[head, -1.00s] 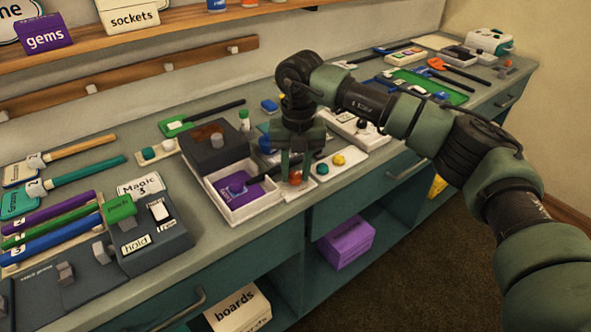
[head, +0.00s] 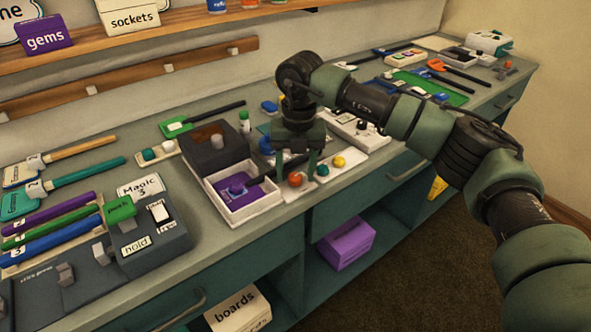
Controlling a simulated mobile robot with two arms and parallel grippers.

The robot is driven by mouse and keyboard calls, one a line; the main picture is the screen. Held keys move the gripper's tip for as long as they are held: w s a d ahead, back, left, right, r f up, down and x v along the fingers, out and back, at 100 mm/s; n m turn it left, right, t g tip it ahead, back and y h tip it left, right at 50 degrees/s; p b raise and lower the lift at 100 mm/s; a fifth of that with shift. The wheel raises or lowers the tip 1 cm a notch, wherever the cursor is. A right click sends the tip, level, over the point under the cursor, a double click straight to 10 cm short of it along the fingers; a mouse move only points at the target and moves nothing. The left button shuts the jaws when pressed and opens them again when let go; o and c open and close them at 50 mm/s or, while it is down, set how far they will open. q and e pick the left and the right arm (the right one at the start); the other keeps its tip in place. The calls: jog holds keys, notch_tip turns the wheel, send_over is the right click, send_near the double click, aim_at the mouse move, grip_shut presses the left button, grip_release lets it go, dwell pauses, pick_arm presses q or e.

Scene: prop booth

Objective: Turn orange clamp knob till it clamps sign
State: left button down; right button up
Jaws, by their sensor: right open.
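The orange knob (head: 296,180) is at the front of the counter, just right of the white tray (head: 258,213). My right gripper (head: 296,172) points down over it, with its fingers spread open on either side and the knob's orange top showing between them. A purple sign (head: 222,184) lies in the white tray, with a dark handle running right toward the knob. The gripper hides part of the handle, and I cannot tell whether the clamp grips it. My left gripper is out of view.
Teal (head: 323,170) and yellow (head: 339,162) knobs stand on a white plate close right of the orange knob. A dark box (head: 213,157) stands behind the tray. Signs with handles lie along the counter. Below is an open shelf with a purple box (head: 347,243).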

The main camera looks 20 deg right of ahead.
aim_at(297, 176)
notch_tip(297, 176, up, 8)
jog(key=p, duration=0.5)
jog(key=shift+d, duration=0.15)
jog(key=shift+f, duration=0.1)
jog(key=shift+s+f, duration=0.1)
